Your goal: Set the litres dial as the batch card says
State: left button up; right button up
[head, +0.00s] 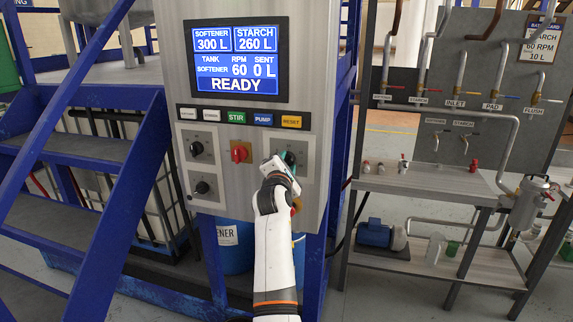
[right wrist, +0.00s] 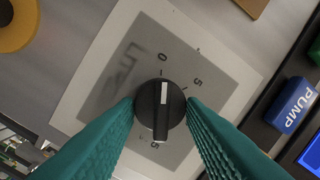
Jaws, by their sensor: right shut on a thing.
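The litres dial (right wrist: 160,125) is a black round knob on a grey plate, with a blurred label at its left and marks 0, 5 and one ending in 5. Its white line points close to 0, perhaps slightly toward 5. My right gripper (right wrist: 161,106) is shut on the knob, one teal finger at each side. In the head view my right gripper (head: 283,166) partly covers the dial (head: 290,157) at the panel's right. The batch card (head: 541,40) at the upper right reads STARCH, 60 RPM and 10 L. My left gripper is out of view.
The screen (head: 238,58) reads tank SOFTENER, RPM 60, SENT 0 L, READY. Below it are several buttons, including blue PUMP (head: 261,118) and yellow RESET (head: 291,121). Blue stairs stand left; a pipe bench stands right.

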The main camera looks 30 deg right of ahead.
jog(key=shift+w+a+m+g+h+b, duration=0.1)
jog(key=shift+m+g+h+b, duration=0.3)
jog(key=shift+m+b, duration=3.65)
jog(key=shift+w+a+m+g+h+b, duration=0.15)
jog(key=shift+m+h+b, duration=0.5)
jog(key=shift+m+b, duration=3.35)
jog(key=shift+d+m+g+h+b, duration=0.1)
jog(key=shift+m+g+h+b, duration=0.3)
jog(key=shift+m+b, duration=3.65)
jog(key=shift+m+p, duration=0.85)
jog(key=shift+m, duration=0.15)
jog(key=o, duration=1)
jog(key=shift+w+f, duration=0.1)
jog(key=shift+f, duration=0.15)
